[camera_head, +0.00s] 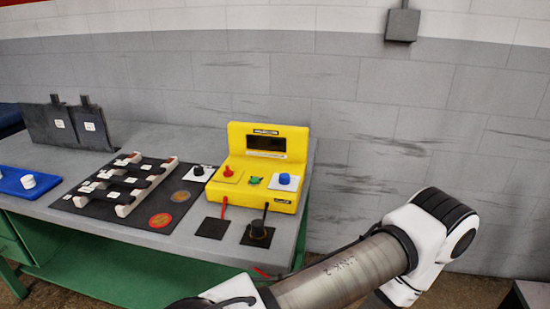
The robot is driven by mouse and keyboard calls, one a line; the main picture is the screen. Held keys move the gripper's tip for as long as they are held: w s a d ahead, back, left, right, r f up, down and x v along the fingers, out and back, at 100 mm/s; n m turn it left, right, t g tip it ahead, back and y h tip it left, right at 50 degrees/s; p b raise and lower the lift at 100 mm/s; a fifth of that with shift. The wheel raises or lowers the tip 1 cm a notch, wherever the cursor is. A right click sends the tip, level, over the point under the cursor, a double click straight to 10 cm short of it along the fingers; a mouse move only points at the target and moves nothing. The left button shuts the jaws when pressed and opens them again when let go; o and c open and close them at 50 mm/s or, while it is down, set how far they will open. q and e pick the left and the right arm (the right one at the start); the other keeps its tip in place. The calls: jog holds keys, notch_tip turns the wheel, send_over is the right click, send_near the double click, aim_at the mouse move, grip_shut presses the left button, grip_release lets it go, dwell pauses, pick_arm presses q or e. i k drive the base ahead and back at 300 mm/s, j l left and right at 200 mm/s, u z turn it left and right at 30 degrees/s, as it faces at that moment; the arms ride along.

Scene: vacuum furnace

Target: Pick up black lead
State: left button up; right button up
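The black lead (265,214) stands upright on a dark square pad (246,239) near the table's front right, in front of the yellow meter (266,150). A dark round piece (258,232) sits at its foot. The red lead (224,207) stands to its left on another dark pad (210,228). Neither of my grippers is in view. One of my arms crosses the lower right, with only links and a joint showing, apart from the black lead in the picture.
The table (160,215) has a dark board with pale blocks (120,185), a blue plate (22,182) at left and dark panels (70,125) behind. A black knob on a white plate (199,171) is beside the meter. A grey brick wall (380,100) stands behind.

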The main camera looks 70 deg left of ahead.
aim_at(258, 233)
jog(key=u, duration=2.2)
